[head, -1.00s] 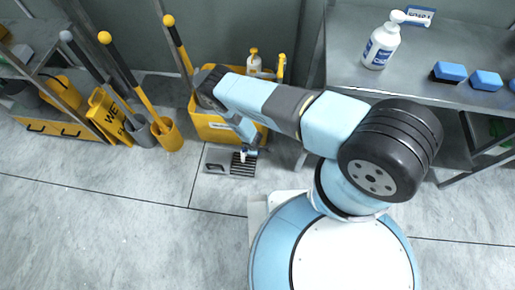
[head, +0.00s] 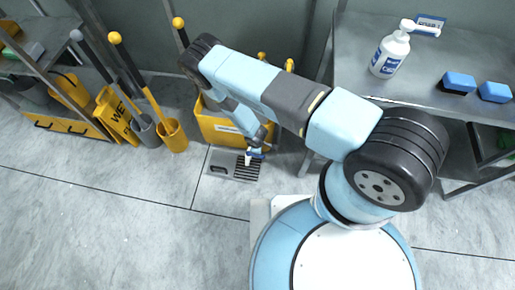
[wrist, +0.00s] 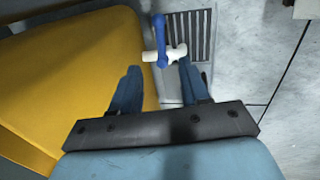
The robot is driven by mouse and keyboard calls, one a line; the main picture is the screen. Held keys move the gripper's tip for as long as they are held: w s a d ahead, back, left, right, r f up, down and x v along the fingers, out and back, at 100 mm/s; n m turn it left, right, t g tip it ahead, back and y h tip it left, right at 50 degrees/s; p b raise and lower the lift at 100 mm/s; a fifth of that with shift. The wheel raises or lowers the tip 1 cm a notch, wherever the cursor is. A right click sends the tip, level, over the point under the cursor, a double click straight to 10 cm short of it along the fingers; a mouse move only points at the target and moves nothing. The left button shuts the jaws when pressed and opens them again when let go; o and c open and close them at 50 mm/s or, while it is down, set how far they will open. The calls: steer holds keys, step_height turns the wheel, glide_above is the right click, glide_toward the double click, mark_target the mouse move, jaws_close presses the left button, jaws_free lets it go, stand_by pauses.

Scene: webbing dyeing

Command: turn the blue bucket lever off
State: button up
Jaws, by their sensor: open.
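The blue lever (wrist: 161,40) sits on a white valve body (wrist: 150,57) in front of the yellow bucket (wrist: 70,75). In the wrist view the lever runs up the picture, roughly across the white body. My gripper (wrist: 158,67) is open, its two blue fingers pointing toward the valve. The lever lies between the fingers in the picture, just beyond the tips. The right fingertip overlaps the white body's right end; I cannot tell whether they touch. In the head view the lever (head: 256,153) and bucket (head: 212,124) show low by the floor, and my arm hides part of the bucket.
A floor drain grate (head: 244,175) lies below the valve. A steel table (head: 355,80) with a soap bottle (head: 390,52) and blue sponges (head: 459,82) stands at right. Mops, a yellow wet-floor sign (head: 115,115) and a shelf stand at left. The front floor is clear.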

steer(key=shift+s+m, duration=0.2)
steer(key=shift+m, duration=0.1)
steer(key=shift+c, duration=1.2)
steer(key=s+m, duration=0.1)
steer(key=m, duration=0.2)
steer(key=s+a+f+m, duration=0.1)
steer(key=m, duration=0.2)
steer(key=s+f+m, duration=0.1)
steer(key=m, duration=0.3)
steer(key=shift+s+a+f+t+y, duration=0.1)
steer(key=shift+s+a+t+y, duration=0.2)
steer(key=shift+s+a+t, duration=0.1)
jaws_close()
steer(key=w+d+f+m+h, duration=0.1)
steer(key=w+f+m, duration=0.3)
steer(key=f+m, duration=0.4)
steer(key=shift+x, duration=1.1)
